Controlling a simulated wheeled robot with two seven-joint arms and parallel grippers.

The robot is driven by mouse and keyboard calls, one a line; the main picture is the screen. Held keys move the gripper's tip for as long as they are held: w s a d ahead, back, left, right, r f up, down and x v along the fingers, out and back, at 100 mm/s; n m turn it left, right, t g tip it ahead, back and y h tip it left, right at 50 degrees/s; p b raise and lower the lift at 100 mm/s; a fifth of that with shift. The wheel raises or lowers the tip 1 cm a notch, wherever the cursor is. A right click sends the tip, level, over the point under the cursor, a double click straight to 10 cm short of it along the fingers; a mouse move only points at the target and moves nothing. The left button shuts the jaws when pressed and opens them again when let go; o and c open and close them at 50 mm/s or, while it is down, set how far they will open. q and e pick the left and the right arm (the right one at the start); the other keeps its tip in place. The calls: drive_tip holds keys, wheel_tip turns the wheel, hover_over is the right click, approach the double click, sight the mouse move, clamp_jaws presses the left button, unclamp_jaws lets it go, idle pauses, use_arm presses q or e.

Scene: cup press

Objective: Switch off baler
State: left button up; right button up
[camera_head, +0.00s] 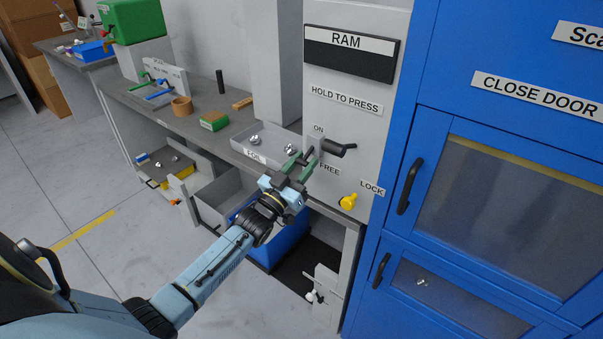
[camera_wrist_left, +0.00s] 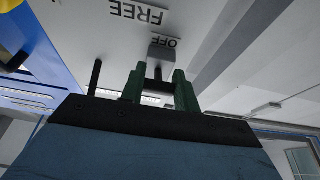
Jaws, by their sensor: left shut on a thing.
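The baler's pale control panel (camera_head: 352,95) carries labels RAM, HOLD TO PRESS, ON, FREE and LOCK. A small grey switch (camera_head: 316,142) sticks out just below the ON label (camera_head: 318,129). In the left wrist view the grey switch block (camera_wrist_left: 162,53) shows beside an upside-down OFF label (camera_wrist_left: 166,42). My left gripper (camera_head: 302,160) reaches it from below left, its green fingers shut on the switch. The fingers also show in the wrist view (camera_wrist_left: 157,88). Which way the switch is set cannot be told. My right gripper is not in view.
A black handle (camera_head: 339,148) juts out right beside the switch. A yellow knob (camera_head: 349,202) sits lower near LOCK. A grey tray labelled FOIL (camera_head: 262,158) stands on the bench behind the gripper. Blue baler doors (camera_head: 440,135) fill the right.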

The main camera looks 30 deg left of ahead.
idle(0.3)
use_arm(q)
drive_tip(key=o, duration=1)
drive_tip(key=v, duration=1.3)
drive_tip(key=shift+s+d+f, duration=0.1)
drive_tip(key=shift+s, duration=0.15)
